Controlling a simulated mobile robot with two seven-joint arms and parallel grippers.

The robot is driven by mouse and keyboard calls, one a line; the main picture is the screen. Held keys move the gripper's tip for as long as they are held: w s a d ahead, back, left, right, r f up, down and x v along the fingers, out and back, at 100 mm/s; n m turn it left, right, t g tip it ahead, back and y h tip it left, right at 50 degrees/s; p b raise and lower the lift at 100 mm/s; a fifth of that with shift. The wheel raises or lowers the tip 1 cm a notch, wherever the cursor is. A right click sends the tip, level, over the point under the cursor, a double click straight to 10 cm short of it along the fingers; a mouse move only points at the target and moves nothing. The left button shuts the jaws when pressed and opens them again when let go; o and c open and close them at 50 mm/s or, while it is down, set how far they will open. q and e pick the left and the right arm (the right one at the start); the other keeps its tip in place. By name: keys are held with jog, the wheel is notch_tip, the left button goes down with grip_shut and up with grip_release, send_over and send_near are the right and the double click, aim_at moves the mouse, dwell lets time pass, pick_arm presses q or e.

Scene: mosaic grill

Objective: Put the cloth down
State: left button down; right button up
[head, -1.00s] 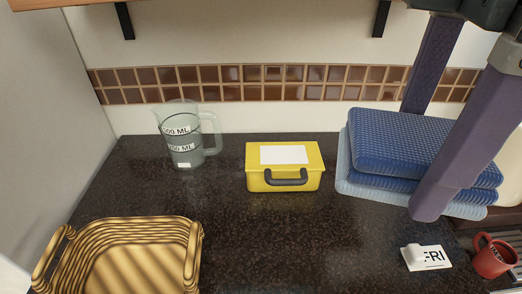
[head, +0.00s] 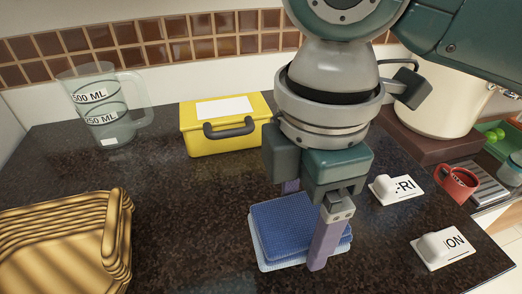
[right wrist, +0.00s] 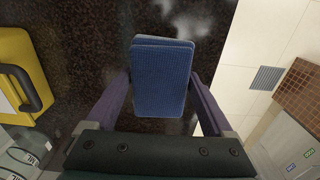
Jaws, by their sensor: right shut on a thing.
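The folded blue cloth (head: 285,222), dark blue with a paler blue lowest layer, is between the fingers of my right gripper (head: 308,228) in the head view. The gripper points down and is shut on it. The cloth is over the dark counter (head: 190,215), in front of the yellow box; I cannot tell whether its underside touches the counter. In the right wrist view the cloth (right wrist: 160,78) extends out beyond the fingers of my right gripper (right wrist: 160,98). My left gripper is out of view.
The yellow box (head: 227,138) and clear measuring jug (head: 105,112) stand behind. A wicker basket (head: 75,240) is at front left. White labelled holders (head: 443,247) and a red mug (head: 457,183) are on the right. Bare counter lies between basket and cloth.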

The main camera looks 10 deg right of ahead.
aim_at(297, 245)
jog(key=shift+f+b, duration=0.45)
jog(key=shift+f, duration=2.55)
jog(key=shift+f, duration=0.15)
jog(key=o, duration=0.9)
